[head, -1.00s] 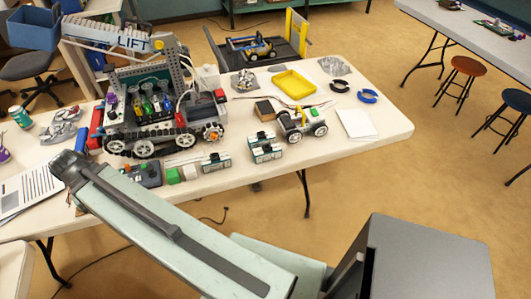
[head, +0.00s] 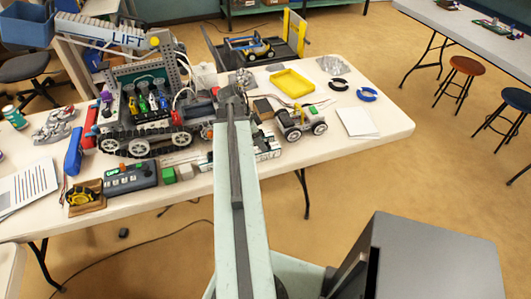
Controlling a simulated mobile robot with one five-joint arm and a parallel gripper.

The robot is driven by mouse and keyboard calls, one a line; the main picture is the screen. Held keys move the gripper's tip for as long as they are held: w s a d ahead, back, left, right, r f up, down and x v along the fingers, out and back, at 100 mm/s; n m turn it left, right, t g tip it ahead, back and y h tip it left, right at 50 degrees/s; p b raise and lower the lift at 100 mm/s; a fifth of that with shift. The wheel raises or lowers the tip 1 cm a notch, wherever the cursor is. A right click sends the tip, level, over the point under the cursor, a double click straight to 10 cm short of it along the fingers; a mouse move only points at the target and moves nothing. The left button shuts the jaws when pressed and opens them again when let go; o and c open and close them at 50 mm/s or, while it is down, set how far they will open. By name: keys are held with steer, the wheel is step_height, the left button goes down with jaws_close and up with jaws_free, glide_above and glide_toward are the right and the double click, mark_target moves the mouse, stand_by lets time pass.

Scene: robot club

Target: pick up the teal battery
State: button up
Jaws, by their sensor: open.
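Two small blocks with teal and pale parts lie near the front edge of the white table, partly hidden behind my arm. One block (head: 267,148) shows just right of the arm, and part of the other (head: 204,163) shows just left of it. They are too small and covered to tell which is the teal battery. My arm rises through the middle of the head view, and its dark upper end lies over the table beyond the blocks. My gripper itself is hidden behind the arm's end.
A tracked robot (head: 150,115) with a LIFT arm fills the table's left half. A control box (head: 132,177), a green block (head: 168,175) and a small wheeled car (head: 300,123) stand nearby. A yellow tray (head: 292,83) lies behind.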

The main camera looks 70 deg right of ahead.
steer(key=b+x, duration=0.2)
steer(key=x, duration=0.1)
steer(key=b+x, duration=0.3)
steer(key=x, duration=0.1)
steer(key=shift+w+b, duration=0.2)
steer(key=shift+b, duration=0.1)
steer(key=shift+r, duration=0.15)
jaws_close()
